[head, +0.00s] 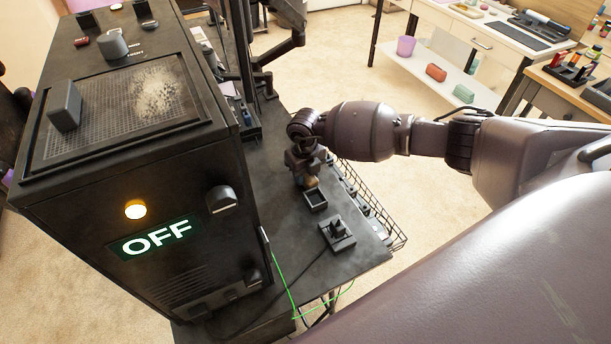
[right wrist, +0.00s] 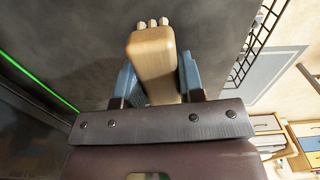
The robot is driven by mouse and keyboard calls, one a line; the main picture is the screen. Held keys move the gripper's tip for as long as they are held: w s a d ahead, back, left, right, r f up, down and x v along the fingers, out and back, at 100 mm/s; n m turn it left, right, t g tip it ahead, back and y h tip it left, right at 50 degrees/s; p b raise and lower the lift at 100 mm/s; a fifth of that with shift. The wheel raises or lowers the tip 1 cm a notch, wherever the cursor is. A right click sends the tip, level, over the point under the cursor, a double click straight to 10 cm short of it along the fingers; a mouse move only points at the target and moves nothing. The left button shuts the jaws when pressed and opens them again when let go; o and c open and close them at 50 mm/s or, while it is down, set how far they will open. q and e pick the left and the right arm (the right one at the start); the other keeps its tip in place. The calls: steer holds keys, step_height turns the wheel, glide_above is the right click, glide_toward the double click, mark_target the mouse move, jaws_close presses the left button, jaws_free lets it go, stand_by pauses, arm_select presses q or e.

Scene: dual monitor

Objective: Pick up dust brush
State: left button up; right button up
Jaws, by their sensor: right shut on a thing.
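The dust brush shows in the right wrist view as a light wooden block (right wrist: 153,62) with several small pale nubs at its far end. My right gripper (right wrist: 156,85) is shut on it, with a blue-grey finger on each side. In the head view, my right gripper (head: 307,176) is low over the dark tabletop beside the black machine. I cannot tell whether the brush touches the tabletop. My left gripper is not in view.
The black machine (head: 130,190) with an "OFF" display stands left of my gripper; pale dust (head: 157,93) lies on its top mesh. A small black device (head: 337,234) sits nearer on the table. A wire basket (head: 400,240) runs along the right edge, and monitor arms stand behind.

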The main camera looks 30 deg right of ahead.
steer(key=shift+r, duration=0.1)
step_height(320, 180, up, 7)
steer(key=shift+w+r+p, duration=0.1)
steer(key=shift+p, duration=0.55)
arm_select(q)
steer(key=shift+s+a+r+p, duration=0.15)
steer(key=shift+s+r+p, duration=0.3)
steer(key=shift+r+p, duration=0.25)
arm_select(e)
step_height(320, 180, up, 13)
steer(key=shift+r, duration=0.1)
steer(key=o, duration=0.4)
steer(key=shift+c, duration=1.2)
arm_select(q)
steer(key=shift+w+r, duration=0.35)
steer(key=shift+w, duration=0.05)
arm_select(e)
steer(key=shift+c, duration=0.3)
